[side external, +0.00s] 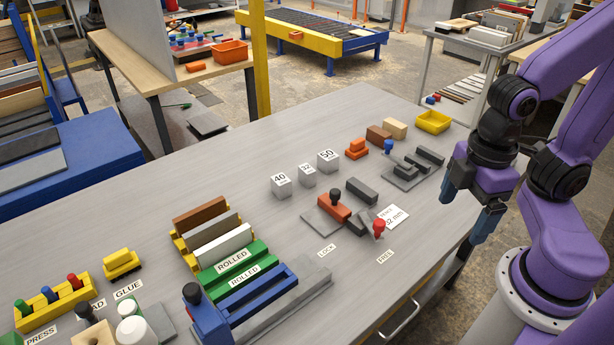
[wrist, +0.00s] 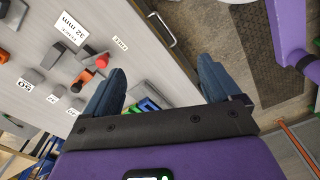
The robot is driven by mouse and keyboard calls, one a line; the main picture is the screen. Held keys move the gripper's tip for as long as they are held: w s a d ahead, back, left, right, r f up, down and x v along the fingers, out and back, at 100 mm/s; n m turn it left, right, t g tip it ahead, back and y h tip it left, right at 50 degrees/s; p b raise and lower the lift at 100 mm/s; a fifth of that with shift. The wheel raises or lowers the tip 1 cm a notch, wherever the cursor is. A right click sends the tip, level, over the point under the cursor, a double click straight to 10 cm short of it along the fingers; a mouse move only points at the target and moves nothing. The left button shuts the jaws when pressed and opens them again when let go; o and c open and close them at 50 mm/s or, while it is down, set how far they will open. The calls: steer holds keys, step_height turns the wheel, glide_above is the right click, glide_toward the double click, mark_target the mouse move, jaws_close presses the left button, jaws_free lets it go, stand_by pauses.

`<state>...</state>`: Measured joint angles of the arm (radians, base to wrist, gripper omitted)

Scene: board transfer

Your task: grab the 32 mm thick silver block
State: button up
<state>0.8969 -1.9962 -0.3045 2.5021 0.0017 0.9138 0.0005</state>
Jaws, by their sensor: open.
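The silver block marked 32 (side external: 307,178) stands on the grey table between the silver blocks marked 40 (side external: 281,189) and 50 (side external: 328,163). In the wrist view the 32 block (wrist: 59,91) is at the left, in the middle of the same row, its label small and blurred. My gripper (side external: 474,207) is at the table's right edge, well away from the block. Its two blue fingers are apart with nothing between them; they also show in the wrist view (wrist: 160,72).
A red-knobbed clamp fixture (side external: 335,207) with a "32 mm" card (side external: 392,217) lies between my gripper and the blocks. A grey bar (side external: 362,190), an orange piece (side external: 357,149) and a yellow bin (side external: 433,121) are nearby. Bare table lies left of the blocks.

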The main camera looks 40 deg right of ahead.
steer(key=w+a+m+t+y, duration=0.1)
steer(key=w+a+t, duration=0.1)
steer(key=w, duration=0.7)
steer(key=w+a+m+t, duration=0.1)
steer(key=w+a+t, duration=0.1)
steer(key=w, duration=0.7)
steer(key=t+y, duration=0.4)
steer(key=t, duration=0.1)
glide_above(308, 169)
steer(key=s+a, duration=0.1)
steer(key=s, duration=0.3)
step_height(308, 169, down, 4)
steer(key=w+d+f+n+y, duration=0.1)
steer(key=w+d+f+y, duration=0.15)
steer(key=d, duration=0.25)
steer(key=s+d+f+g+y, duration=0.35)
steer(key=s+d+f, duration=0.35)
steer(key=d, duration=0.4)
steer(key=shift+n+t, duration=0.25)
steer(key=shift+n, duration=0.15)
steer(key=x, duration=1.7)
steer(key=shift+w+a+f, duration=0.15)
steer(key=shift+w+f, duration=0.15)
steer(key=shift+w, duration=0.05)
